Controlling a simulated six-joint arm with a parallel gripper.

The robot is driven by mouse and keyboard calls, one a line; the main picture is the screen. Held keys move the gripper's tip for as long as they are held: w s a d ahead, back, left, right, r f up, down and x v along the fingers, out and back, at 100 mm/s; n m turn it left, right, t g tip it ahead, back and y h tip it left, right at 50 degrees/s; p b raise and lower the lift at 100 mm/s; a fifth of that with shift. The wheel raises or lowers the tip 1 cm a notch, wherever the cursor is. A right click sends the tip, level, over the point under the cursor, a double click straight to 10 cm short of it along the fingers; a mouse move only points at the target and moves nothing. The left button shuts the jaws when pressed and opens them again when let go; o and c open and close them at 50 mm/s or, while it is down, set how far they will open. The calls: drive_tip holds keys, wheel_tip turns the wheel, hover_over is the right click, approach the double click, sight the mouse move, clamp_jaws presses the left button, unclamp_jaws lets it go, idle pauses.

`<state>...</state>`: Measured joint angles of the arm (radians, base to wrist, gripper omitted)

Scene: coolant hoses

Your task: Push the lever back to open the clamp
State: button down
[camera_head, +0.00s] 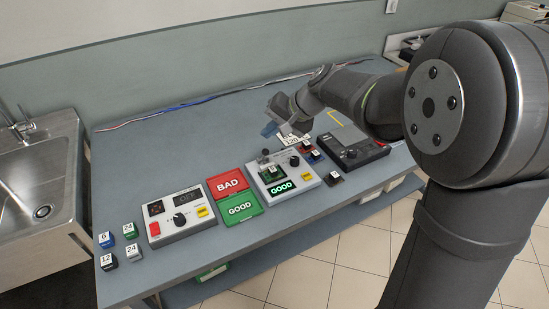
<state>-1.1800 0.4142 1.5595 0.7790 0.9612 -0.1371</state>
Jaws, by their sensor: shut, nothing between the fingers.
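A white test box (301,185) stands right of the middle of the bench, with a lit green "GOOD" display (281,188) on its front. A small clamp with its lever (264,154) stands at the back left of this box. A green board (271,173) lies on top of the box, below the clamp. My gripper (269,131) is shut and empty, just above and behind the clamp, tilted downward. The picture is too small to tell whether it touches the lever or how far back the lever stands.
A red "BAD" tray (228,183) and a green "GOOD" tray (240,207) lie left of the box. A white meter box (180,213) stands farther left, with several small labelled blocks (107,240) beyond it. A dark device (352,150) and small parts (311,154) are at the right.

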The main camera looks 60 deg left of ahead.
wheel_tip(320, 180, down, 4)
drive_tip(key=r+m+g+y, duration=0.1)
drive_tip(key=m+y, duration=0.1)
drive_tip(key=m, duration=0.5)
drive_tip(key=m+t+y, duration=0.4)
drive_tip(key=m+t, duration=0.1)
drive_tip(key=m, duration=1.5)
approach(275, 169)
drive_tip(key=d+r, duration=0.2)
drive_tip(key=r, duration=0.1)
drive_tip(key=shift+w+d, duration=0.35)
drive_tip(key=shift+d, duration=0.05)
drive_tip(key=shift+n, duration=0.3)
drive_tip(key=x, duration=1)
drive_tip(key=shift+s+d, duration=0.1)
drive_tip(key=shift+s, duration=0.05)
drive_tip(key=a, duration=0.2)
drive_tip(key=a+r, duration=0.1)
drive_tip(key=shift+s+a, duration=0.1)
drive_tip(key=shift+s, duration=0.15)
drive_tip(key=shift+a, duration=0.4)
